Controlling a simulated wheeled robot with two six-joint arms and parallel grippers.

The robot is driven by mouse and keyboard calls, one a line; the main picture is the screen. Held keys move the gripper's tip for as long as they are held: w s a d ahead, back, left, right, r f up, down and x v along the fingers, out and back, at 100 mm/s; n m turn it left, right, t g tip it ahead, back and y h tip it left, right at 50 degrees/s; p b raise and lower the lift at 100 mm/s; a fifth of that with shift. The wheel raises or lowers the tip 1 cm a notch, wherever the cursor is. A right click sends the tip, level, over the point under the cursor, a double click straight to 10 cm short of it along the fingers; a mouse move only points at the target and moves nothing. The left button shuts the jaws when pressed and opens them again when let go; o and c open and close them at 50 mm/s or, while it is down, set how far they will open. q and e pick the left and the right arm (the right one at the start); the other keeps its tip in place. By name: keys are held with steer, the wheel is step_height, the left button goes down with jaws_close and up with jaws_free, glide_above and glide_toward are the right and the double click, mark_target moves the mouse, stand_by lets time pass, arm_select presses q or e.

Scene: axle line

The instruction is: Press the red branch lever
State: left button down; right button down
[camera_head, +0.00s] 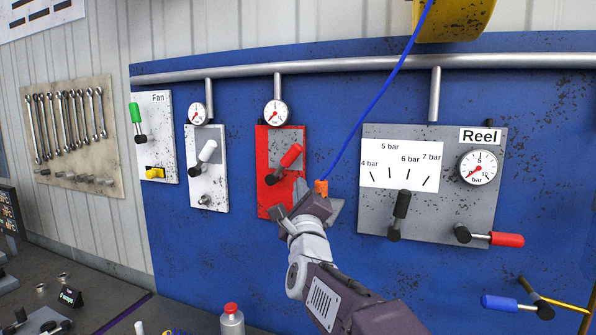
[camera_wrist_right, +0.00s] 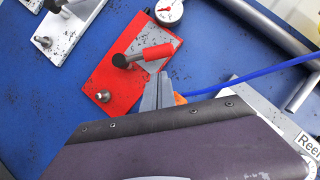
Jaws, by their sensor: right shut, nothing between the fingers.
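The red branch lever (camera_head: 290,156) sits on a red plate (camera_head: 264,150) on the blue panel, its red grip tilted up to the right from a dark pivot. It also shows in the right wrist view (camera_wrist_right: 157,52). My right gripper (camera_head: 301,186) is shut and empty, just below and right of the lever grip. In the right wrist view its fingertips (camera_wrist_right: 163,76) are close under the lever's end; I cannot tell whether they touch. The lower part of the red plate is partly hidden by the gripper. My left gripper is not in view.
An orange hose fitting (camera_head: 321,187) with a blue hose (camera_head: 385,88) is right beside my gripper. A white branch plate (camera_head: 218,185) is to the left. The grey Reel plate (camera_head: 440,220) with several levers is to the right. A pipe (camera_head: 350,65) runs above.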

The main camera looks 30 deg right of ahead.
mark_target(284, 165)
steer(key=p+x, duration=0.6)
steer(key=x, duration=0.3)
steer(key=shift+w+d, duration=0.25)
steer(key=shift+w, duration=0.1)
steer(key=shift+r, duration=0.25)
